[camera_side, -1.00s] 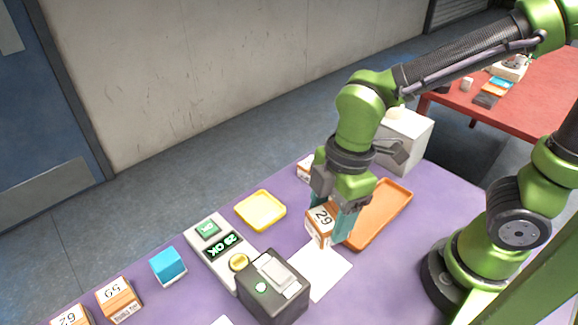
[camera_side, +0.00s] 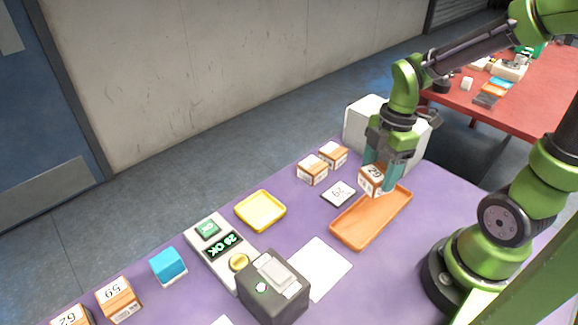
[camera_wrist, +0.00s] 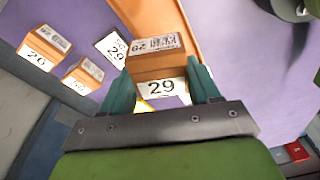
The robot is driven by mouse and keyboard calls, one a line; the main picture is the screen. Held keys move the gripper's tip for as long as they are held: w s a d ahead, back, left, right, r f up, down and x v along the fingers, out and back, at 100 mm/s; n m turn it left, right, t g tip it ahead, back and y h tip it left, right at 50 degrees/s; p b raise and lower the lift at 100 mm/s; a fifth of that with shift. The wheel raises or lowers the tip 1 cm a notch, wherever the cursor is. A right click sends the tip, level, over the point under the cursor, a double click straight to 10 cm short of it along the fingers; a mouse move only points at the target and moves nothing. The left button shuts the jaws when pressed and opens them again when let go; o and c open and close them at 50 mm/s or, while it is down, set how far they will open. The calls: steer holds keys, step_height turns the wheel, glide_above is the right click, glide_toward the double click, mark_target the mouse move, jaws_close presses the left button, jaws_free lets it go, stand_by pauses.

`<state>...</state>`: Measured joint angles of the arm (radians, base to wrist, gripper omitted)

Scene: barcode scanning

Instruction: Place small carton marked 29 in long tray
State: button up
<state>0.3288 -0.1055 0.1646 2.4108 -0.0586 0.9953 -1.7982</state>
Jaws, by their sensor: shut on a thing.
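The small carton marked 29 (camera_side: 371,180) is orange-brown with a white number label. My gripper (camera_side: 382,172) is shut on it, and the carton is over the far end of the long tray. The wrist view shows the carton (camera_wrist: 160,64) between the two teal fingers, with its 29 label and a barcode label visible. The long tray (camera_side: 362,228) is orange, shallow and empty in the part that shows. The carton hides part of its far end. I cannot tell whether the carton touches the tray floor.
A white card marked 29 (camera_side: 338,193) lies left of the tray. Two other cartons (camera_side: 312,170) stand behind it. A white box (camera_side: 364,118) stands behind my gripper.

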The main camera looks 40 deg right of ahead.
steer(key=shift+s+d+f+n, duration=0.2)
steer(key=shift+s+d+n, duration=0.15)
steer(key=shift+n, duration=0.35)
steer(key=shift+s+f+n, duration=0.1)
steer(key=shift+n, duration=0.9)
steer(key=shift+f, duration=0.15)
steer(key=shift+n, duration=0.3)
steer(key=shift+f, duration=3.85)
steer(key=shift+f, duration=0.1)
steer(key=o, duration=1.2)
steer(key=shift+c, duration=0.2)
